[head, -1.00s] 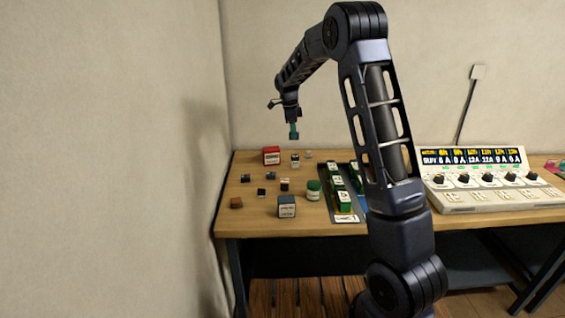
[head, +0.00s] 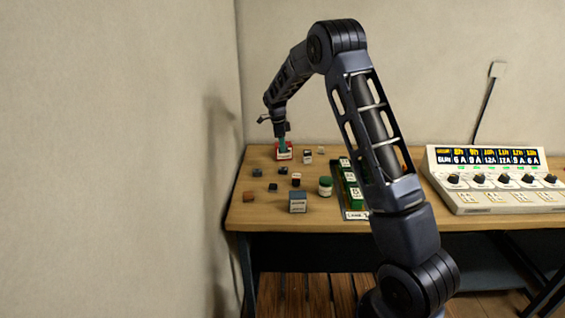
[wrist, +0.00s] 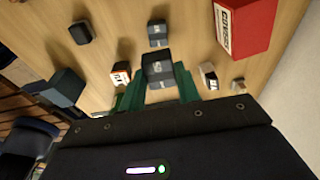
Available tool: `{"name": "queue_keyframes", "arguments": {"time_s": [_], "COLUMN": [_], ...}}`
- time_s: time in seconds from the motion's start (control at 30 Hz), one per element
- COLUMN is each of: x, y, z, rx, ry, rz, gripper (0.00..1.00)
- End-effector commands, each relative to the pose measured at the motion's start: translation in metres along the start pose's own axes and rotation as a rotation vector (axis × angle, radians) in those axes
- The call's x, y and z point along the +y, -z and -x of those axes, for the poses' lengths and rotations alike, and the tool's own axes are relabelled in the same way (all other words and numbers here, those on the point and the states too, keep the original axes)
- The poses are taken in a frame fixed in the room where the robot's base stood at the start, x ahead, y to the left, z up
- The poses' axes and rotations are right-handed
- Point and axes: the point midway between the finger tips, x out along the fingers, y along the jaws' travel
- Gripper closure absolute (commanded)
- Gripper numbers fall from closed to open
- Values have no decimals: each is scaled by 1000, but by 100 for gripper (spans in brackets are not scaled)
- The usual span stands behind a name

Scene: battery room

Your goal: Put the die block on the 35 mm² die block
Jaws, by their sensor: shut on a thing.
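My gripper (head: 283,147) has teal fingers and points down over the back left of the table, overlapping the red box in the head view. In the wrist view its fingers are shut on a dark grey die block (wrist: 158,70), with a pale label on its near side. The arm hides the held block in the head view. Another dark grey block (wrist: 157,33) stands on the table just beyond the held one, and a black block (wrist: 80,33) lies to its left. The size labels are too small to read, so I cannot tell which is the 35 mm² die block.
The red box (wrist: 245,24) stands close on the right in the wrist view.

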Motion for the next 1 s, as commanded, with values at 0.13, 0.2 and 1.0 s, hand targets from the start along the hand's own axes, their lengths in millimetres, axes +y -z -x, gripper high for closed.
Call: {"name": "queue_keyframes", "arguments": {"time_s": [0.13, 0.2, 1.0], "x": [1, 0, 0], "y": [-4, -5, -13], "z": [-29, -37, -88], "rx": [1, -1, 0], "ry": [-3, -1, 0], "rz": [0, -1, 0], "gripper": [99, 99, 99]}}
